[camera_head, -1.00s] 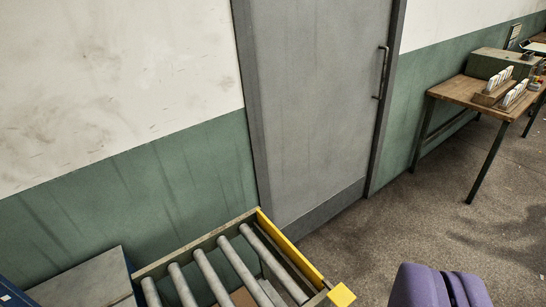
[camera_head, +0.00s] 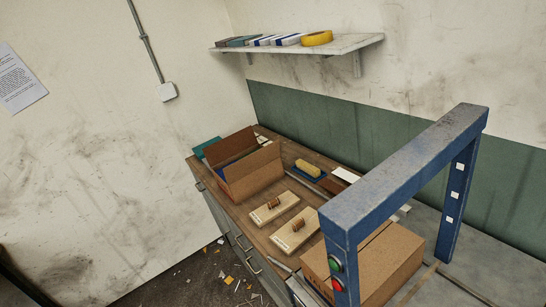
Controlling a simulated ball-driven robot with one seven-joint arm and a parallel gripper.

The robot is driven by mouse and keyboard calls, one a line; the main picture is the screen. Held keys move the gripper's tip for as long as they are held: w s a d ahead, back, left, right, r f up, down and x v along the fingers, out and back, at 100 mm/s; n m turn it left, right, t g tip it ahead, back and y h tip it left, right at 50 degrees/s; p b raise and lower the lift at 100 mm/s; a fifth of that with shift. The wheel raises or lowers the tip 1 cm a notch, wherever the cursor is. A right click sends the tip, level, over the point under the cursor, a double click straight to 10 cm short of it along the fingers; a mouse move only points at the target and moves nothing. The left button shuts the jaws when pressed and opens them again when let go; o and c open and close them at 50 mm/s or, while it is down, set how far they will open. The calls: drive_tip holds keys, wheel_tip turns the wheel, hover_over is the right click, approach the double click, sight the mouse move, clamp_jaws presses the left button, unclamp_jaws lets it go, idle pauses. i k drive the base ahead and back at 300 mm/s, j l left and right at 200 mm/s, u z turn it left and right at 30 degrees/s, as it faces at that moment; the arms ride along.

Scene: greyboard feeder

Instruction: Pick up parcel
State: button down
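A closed brown cardboard box, which looks like the parcel (camera_head: 385,262), sits under a blue metal arch on the grey conveyor bed at the lower right. The arch's near post and beam hide part of it. An open cardboard box (camera_head: 250,176) with raised flaps stands on the wooden bench to the left. My gripper is not in view, so I cannot see its fingers.
The blue arch (camera_head: 408,162) spans the conveyor and has green and red buttons on its near post. The wooden bench (camera_head: 262,212) holds two wooden blocks with handles (camera_head: 273,207) and a yellow sponge-like block (camera_head: 308,168). A shelf (camera_head: 350,43) hangs above. Litter lies on the floor.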

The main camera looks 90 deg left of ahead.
sight(298, 231)
drive_tip(key=k+l+u, duration=0.15)
drive_tip(key=u, duration=0.35)
drive_tip(key=k+u, duration=0.2)
drive_tip(key=u, duration=0.25)
drive_tip(key=k+u, duration=0.2)
drive_tip(key=u, duration=0.3)
drive_tip(key=k+j+u, duration=0.15)
drive_tip(key=k, duration=0.3)
drive_tip(key=k+j+u, duration=0.2)
drive_tip(key=k, duration=0.25)
drive_tip(key=i+j+z, duration=0.1)
drive_tip(key=i+j, duration=0.25)
drive_tip(key=i, duration=0.4)
drive_tip(key=i+j+z, duration=0.15)
drive_tip(key=i+j, duration=0.25)
drive_tip(key=i, duration=0.3)
drive_tip(key=i+j+z, duration=0.1)
drive_tip(key=i+j, duration=0.35)
drive_tip(key=i, duration=0.25)
drive_tip(key=i+j+z, duration=0.15)
drive_tip(key=i+j, duration=0.4)
drive_tip(key=i, duration=0.15)
